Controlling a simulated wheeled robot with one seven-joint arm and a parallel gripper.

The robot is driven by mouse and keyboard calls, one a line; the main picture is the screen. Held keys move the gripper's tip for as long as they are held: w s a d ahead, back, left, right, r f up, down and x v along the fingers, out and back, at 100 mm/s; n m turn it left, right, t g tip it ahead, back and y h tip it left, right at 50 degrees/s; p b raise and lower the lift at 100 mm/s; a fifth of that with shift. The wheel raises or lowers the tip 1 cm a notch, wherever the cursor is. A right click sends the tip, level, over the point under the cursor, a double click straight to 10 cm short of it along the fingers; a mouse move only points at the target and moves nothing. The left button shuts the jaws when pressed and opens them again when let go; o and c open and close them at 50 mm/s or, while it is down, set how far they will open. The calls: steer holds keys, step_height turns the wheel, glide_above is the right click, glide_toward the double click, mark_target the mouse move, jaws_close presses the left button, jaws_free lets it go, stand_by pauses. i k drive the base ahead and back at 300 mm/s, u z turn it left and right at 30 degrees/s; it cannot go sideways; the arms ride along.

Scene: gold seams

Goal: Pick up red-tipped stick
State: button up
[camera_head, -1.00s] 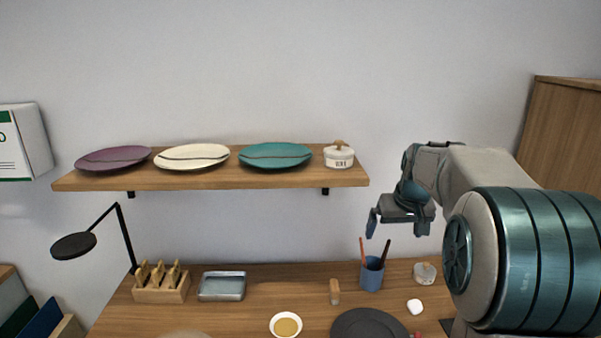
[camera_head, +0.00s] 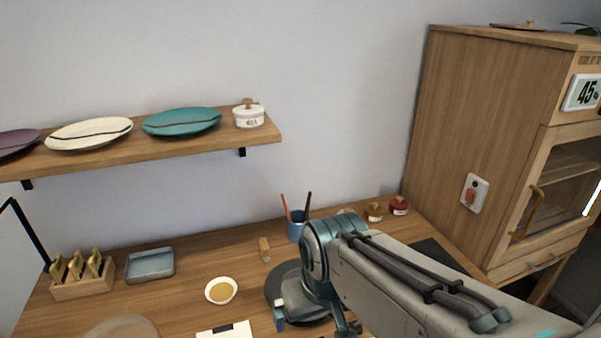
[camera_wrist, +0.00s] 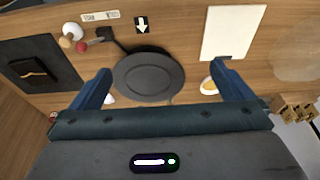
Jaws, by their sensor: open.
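A thin stick with a red upper part (camera_head: 285,207) stands in a blue cup (camera_head: 296,232) at the back of the desk in the head view. A dark stick (camera_head: 308,202) leans beside it in the same cup. My gripper (camera_head: 316,325) is open and empty over the dark plate, in front of the cup. In the wrist view my gripper (camera_wrist: 162,88) points down with its fingers wide apart. I cannot make out the cup in the wrist view.
A dark round plate (camera_wrist: 148,70) lies below my gripper, near a white card (camera_wrist: 228,30). A small yellow-filled bowl (camera_head: 221,290) stands left of the plate. A shelf (camera_head: 190,146) bears plates and a lidded pot. A wooden cabinet (camera_head: 450,130) stands at right.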

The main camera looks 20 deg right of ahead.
mark_target(307, 204)
steer(key=k, duration=1.25)
steer(key=z, duration=0.65)
steer(key=i, duration=1.25)
steer(key=u, duration=0.1)
